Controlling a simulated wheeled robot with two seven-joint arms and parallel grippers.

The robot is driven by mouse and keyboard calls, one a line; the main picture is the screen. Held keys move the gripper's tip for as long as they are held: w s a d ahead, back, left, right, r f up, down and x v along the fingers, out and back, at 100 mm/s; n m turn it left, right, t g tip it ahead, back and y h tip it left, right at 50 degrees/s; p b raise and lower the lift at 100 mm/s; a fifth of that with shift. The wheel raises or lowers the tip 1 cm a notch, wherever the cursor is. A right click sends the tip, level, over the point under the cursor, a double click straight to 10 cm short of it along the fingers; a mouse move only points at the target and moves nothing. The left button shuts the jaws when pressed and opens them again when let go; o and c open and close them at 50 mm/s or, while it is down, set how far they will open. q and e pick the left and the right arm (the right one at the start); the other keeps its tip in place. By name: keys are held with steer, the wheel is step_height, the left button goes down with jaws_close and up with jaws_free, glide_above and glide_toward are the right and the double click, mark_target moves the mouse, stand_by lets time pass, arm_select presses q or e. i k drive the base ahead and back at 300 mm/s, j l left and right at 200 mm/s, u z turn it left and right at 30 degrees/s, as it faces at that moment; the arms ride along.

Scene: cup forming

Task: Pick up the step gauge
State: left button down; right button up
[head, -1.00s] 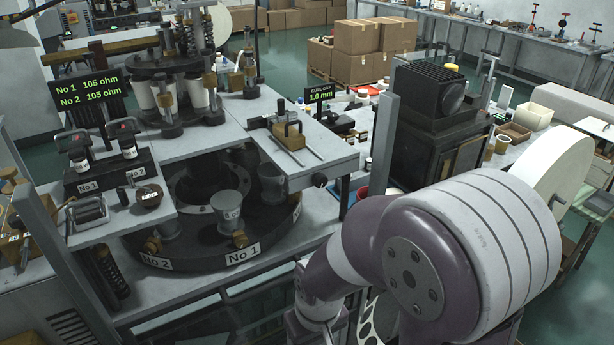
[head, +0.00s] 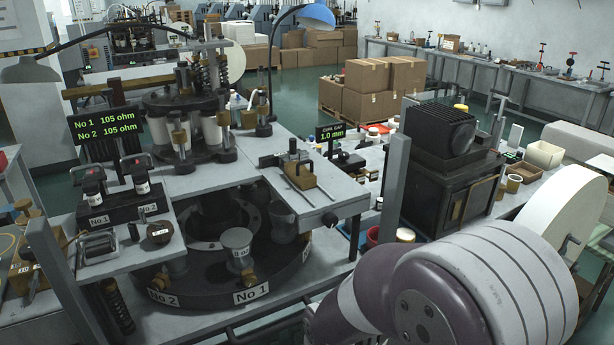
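I cannot make out for certain which thing is the step gauge; nothing in view is clearly marked as one. A sign reading "CURL GAP 1.0 mm" (head: 331,132) stands at the back of the grey machine top. A brass block on a slide with two rails (head: 301,177) sits on that top, in front and left of the sign. Small dark parts (head: 348,162) lie beside the sign, too small to tell apart. My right arm crosses the lower right, but its gripper is outside the picture. My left gripper is not in view either.
A turntable with cups (head: 237,243) sits under the machine top. A grey post (head: 394,185) and a black finned machine (head: 440,160) stand at the right. Two dark stamp-like devices (head: 133,168) are at the left.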

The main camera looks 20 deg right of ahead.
mark_target(294, 155)
steer(key=j+z, duration=0.2)
steer(key=z, duration=0.8)
